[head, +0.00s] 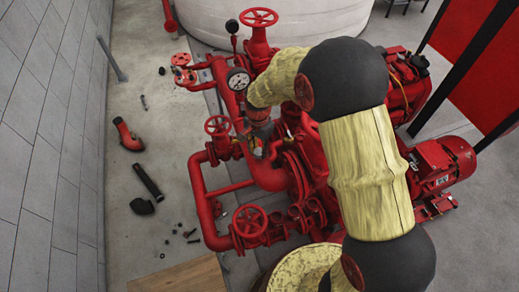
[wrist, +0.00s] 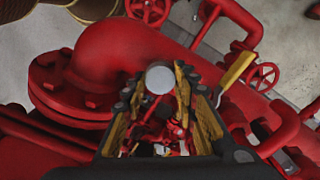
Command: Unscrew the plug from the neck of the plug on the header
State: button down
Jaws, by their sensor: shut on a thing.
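The plug (wrist: 160,78) shows in the wrist view as a small pale grey disc between my fingertips. My gripper (wrist: 160,84), with yellow and black fingers, is shut on it. The red header pipe (wrist: 110,47) curves behind the plug and fingers. The neck is hidden, and I cannot tell whether the plug is still seated in it. In the head view my gripper (head: 258,148) points down among the red pipes, close to the header (head: 268,178); the plug is not discernible there.
A pressure gauge (head: 238,79) and a red valve wheel (head: 259,17) stand close to my arm. More handwheels (head: 250,221) are in front. A red motor (head: 444,160) is at the right. Loose pipe pieces (head: 147,182) and small parts lie on the floor at left, beside a grey wall.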

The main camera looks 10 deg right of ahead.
jog(key=n, duration=0.2)
jog(key=shift+n, duration=0.4)
jog(key=n, duration=0.3)
jog(key=shift+n+b, duration=0.3)
jog(key=shift+n, duration=0.5)
jog(key=n, duration=0.3)
jog(key=shift+n, duration=0.8)
